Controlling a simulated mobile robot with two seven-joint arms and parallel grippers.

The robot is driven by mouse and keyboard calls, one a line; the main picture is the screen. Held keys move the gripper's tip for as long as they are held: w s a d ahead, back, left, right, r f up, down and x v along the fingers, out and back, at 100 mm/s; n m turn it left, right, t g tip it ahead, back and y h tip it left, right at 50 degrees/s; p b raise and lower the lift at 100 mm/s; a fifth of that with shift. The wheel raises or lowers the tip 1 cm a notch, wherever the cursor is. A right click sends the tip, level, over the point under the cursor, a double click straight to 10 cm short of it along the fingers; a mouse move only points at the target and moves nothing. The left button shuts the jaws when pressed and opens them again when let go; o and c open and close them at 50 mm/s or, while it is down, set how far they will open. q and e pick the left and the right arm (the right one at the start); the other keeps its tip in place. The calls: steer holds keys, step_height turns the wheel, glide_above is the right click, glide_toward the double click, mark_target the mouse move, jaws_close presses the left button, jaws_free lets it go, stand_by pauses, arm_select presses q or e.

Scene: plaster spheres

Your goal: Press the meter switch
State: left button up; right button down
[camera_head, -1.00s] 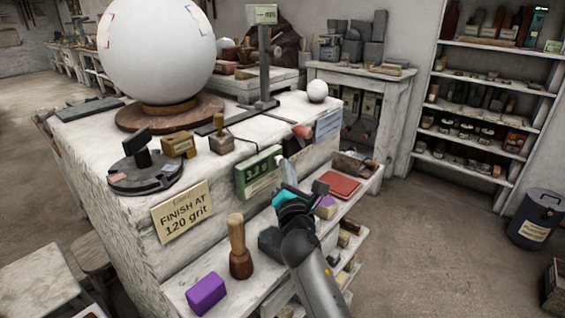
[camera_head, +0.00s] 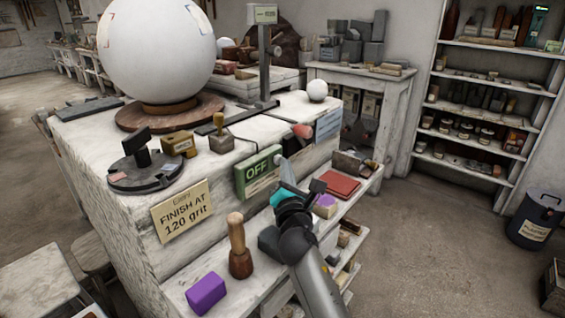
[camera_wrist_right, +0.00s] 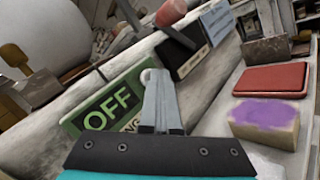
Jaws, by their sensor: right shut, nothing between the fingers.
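The meter is a green panel (camera_head: 258,170) on the front face of the white plaster block, and its display reads OFF. It also shows in the right wrist view (camera_wrist_right: 110,104), tilted, with OFF in large letters. My right gripper (camera_head: 281,163) is shut and empty, its fingertips at the right end of the green panel. In the right wrist view the closed fingers (camera_wrist_right: 158,85) overlap a pale round knob at the panel's right end; whether they touch it I cannot tell. My left gripper is not in view.
A large white sphere (camera_head: 157,50) rests on a round wooden base on the block. A shelf below holds a wooden mallet (camera_head: 238,245), a purple block (camera_head: 206,293) and a red box (camera_head: 339,186). A red-tipped tool (camera_head: 301,131) lies just above the gripper.

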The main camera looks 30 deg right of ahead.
steer(key=shift+w+a, duration=0.15)
stand_by(0.4)
steer(key=shift+s, duration=0.3)
steer(key=s+d+p, duration=0.2)
steer(key=s, duration=0.3)
steer(key=shift+s+d, duration=0.25)
steer(key=shift+d, duration=0.05)
stand_by(0.4)
